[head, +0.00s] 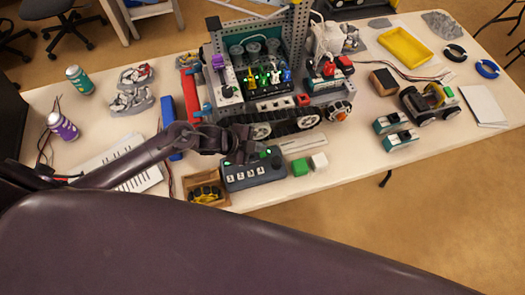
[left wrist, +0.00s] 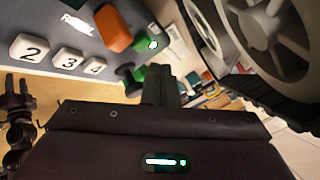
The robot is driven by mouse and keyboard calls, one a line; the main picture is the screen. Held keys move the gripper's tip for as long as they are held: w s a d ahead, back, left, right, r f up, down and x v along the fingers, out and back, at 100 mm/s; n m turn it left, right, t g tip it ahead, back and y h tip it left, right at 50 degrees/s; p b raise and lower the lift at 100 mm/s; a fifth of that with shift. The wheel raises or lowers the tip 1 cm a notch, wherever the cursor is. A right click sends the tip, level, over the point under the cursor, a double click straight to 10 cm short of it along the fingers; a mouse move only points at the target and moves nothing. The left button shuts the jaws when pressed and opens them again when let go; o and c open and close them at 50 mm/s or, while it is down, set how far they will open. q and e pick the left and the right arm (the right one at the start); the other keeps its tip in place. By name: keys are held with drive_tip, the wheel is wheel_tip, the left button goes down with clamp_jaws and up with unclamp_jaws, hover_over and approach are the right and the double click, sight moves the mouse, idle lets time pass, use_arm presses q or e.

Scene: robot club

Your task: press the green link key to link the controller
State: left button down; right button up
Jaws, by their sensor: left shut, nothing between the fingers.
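The controller (head: 255,174) is a dark grey box near the front edge of the table, with a row of white numbered keys. In the left wrist view its panel (left wrist: 65,62) shows white keys, an orange key (left wrist: 112,27) and a green key (left wrist: 136,40) beside it, with a small lit lamp near the green key. My left gripper (head: 246,158) is shut and empty over the back of the controller. In the left wrist view its fingertips (left wrist: 158,72) are close to the green key; I cannot tell whether they touch it.
A tracked robot (head: 262,115) stands close behind. A white keyboard (head: 125,163) lies further left. Table space to the right front is clear.

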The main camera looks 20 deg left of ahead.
sight(259, 156)
use_arm(q)
wheel_tip(259, 156, up, 4)
drive_tip(key=p, duration=0.3)
idle(0.5)
drive_tip(key=shift+s, duration=0.1)
idle(0.4)
